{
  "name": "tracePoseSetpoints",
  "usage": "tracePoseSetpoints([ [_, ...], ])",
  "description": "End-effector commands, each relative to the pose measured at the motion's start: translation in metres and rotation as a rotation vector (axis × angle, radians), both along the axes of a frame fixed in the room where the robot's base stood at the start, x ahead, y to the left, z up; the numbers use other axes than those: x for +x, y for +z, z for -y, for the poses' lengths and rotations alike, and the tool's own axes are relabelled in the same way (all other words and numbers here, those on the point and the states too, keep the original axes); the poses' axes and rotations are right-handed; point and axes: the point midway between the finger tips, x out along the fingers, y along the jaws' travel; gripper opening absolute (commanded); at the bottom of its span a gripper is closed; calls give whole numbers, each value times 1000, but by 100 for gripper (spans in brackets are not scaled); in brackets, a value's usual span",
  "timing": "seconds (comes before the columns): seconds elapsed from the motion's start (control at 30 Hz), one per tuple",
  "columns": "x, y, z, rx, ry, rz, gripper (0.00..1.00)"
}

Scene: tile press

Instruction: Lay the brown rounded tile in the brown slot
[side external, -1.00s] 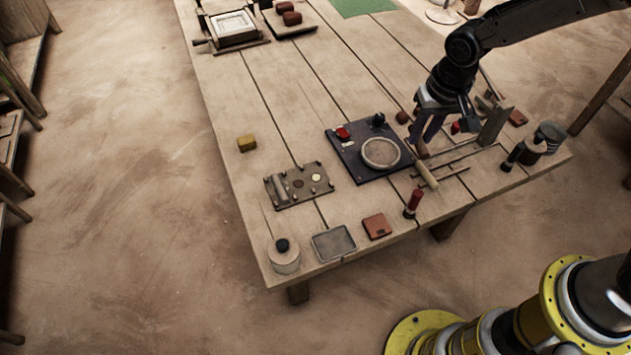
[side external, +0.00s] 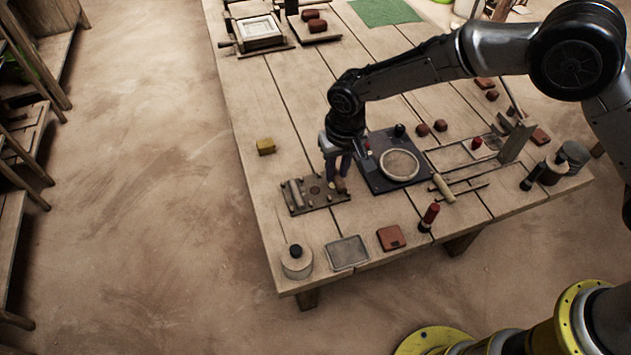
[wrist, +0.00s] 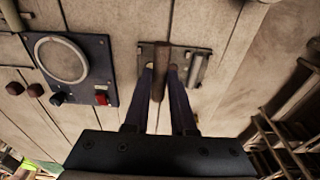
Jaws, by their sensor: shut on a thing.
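The dark slotted plate (side external: 318,204) lies on the table, with a light bar at its left end and a dark round mark (side external: 315,190) in its middle. My gripper (side external: 338,182) is over the plate's right part, fingers pointing down. It is shut on the brown tile (side external: 340,187), which also shows as a long brown shape in the wrist view (wrist: 159,84) between both fingers. Whether the tile touches the plate I cannot tell. The tile and fingers hide part of the plate, and I cannot make out the brown slot.
A dark blue board (side external: 375,180) with a round ring (side external: 399,165) stands close to the right. A grey tray (side external: 347,252) and a red-brown tile (side external: 391,238) lie in front. The table left of the plate is clear.

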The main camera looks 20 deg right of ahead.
Motion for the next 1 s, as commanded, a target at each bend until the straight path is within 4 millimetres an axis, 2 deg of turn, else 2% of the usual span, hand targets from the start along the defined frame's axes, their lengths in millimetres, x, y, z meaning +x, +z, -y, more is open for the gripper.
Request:
tracePoseSetpoints([
  [0.03, 9, -6, -5, 0, 0, 0, 0],
  [0.2, 27, -34, -17, -1, 0, -1, 0],
  [0.4, 42, -53, -26, 1, 0, 0, 0],
  [0.63, 48, -62, -30, 0, 0, 0, 0],
  [0.83, 48, -89, -30, -1, 0, -2, 0],
  [1.0, 49, -93, -31, 1, -1, 1, 0],
])
